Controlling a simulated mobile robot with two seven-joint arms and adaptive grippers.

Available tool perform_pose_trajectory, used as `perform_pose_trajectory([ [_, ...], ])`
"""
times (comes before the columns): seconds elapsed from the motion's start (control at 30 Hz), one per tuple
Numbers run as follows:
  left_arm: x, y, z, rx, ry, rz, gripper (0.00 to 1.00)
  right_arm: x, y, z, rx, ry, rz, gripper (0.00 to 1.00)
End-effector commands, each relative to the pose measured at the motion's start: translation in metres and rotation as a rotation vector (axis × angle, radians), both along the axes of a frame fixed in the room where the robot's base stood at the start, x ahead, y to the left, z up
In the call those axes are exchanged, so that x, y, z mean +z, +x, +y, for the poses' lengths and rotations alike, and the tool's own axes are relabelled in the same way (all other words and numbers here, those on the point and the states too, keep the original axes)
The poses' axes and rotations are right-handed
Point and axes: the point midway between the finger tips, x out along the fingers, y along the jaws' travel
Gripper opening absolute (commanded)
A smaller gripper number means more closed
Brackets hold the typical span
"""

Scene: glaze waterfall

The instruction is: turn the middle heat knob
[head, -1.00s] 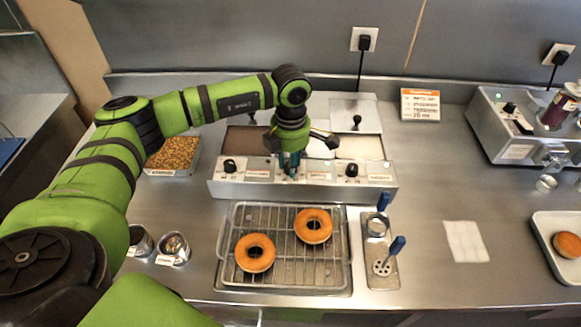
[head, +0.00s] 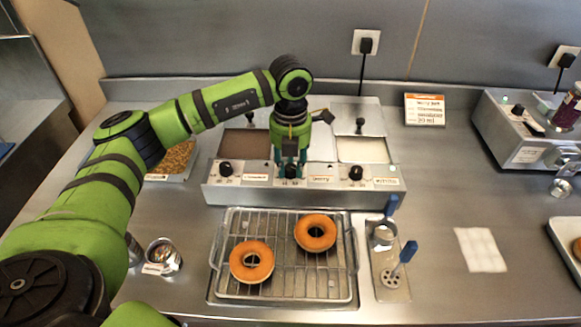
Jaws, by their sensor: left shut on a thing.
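The glaze warmer (head: 212,190) stands at the middle of the counter with a row of three black knobs on its front panel. The middle heat knob (head: 291,171) shows between the fingers of my left gripper (head: 290,172), which comes down from above and is shut on it. The left knob (head: 226,168) and the right knob (head: 356,172) stand free on either side. The labels beside them are small, and one reads "berry". My right gripper is not in view.
A wire rack (head: 285,285) with two ring doughnuts (head: 251,262) lies in front of the warmer. A steel cup (head: 163,254) is at the left. A grey machine (head: 505,125) stands at the right.

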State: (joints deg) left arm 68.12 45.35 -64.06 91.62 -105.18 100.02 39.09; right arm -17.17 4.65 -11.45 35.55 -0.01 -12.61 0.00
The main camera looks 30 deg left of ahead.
Motion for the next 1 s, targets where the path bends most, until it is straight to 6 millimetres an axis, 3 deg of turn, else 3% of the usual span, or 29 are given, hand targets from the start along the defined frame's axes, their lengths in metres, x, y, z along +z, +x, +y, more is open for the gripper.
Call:
perform_pose_trajectory([
  [0.3,-0.0028,-0.0015,-0.0010,0.098,-0.001,0.007,0.00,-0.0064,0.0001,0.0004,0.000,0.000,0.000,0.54],
  [0.8,-0.0026,-0.0017,-0.0008,0.113,0.000,0.008,0.00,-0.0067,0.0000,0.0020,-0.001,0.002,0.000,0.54],
  [0.83,-0.0026,-0.0017,-0.0008,0.113,0.000,0.008,0.42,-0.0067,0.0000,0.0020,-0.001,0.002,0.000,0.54],
  [0.87,-0.0026,-0.0017,-0.0008,0.113,0.000,0.008,0.54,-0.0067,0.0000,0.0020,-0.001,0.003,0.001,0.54],
  [1.0,-0.0018,-0.0011,-0.0006,0.113,0.000,0.005,0.54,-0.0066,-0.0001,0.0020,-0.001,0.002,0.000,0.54],
])
